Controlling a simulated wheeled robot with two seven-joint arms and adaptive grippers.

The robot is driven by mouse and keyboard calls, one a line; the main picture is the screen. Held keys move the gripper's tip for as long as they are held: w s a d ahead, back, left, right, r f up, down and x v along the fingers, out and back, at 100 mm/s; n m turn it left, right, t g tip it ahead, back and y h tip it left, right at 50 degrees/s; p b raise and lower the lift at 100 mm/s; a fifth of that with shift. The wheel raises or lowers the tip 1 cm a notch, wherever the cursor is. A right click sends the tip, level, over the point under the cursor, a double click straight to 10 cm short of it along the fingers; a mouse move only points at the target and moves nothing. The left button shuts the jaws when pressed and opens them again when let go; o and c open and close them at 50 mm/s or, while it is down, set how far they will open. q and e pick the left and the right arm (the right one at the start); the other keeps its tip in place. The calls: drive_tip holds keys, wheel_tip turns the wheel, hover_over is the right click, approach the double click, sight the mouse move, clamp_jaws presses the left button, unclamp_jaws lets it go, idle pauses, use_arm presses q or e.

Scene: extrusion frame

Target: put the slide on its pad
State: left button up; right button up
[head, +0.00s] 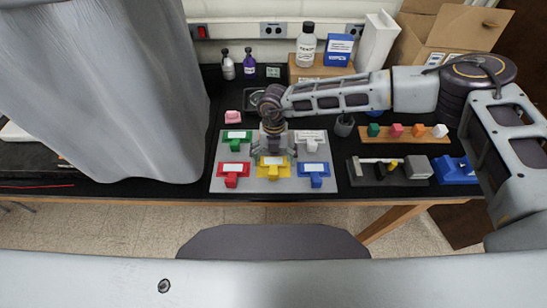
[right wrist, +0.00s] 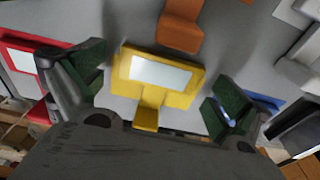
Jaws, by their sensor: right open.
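A grey board (head: 215,184) on the bench carries coloured labelled plates with small tabs. They include a green one (head: 236,138), a white one (head: 311,140), a red one (head: 230,172), a yellow one (head: 272,170) and a blue one (head: 314,173). I cannot tell which part is the slide and which its pad. My right gripper (head: 273,152) is low over the board's middle, open. In the right wrist view, its green-padded fingers (right wrist: 160,88) stand either side of the yellow plate (right wrist: 187,85), with nothing gripped. An orange tab (right wrist: 180,25) lies beyond. My left gripper is out of view.
A pink block (head: 232,117) lies behind the board. To the right are a wooden rack (head: 420,136) with coloured blocks and a dark holder (head: 362,178). Bottles (head: 306,45) and a box stand behind. A large grey shape (head: 105,90) covers the left.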

wheel_tip(320, 180, up, 12)
drive_tip(key=w+b, duration=0.1)
drive_tip(key=b, duration=0.1)
drive_tip(key=shift+w, duration=0.2)
idle(1.8)
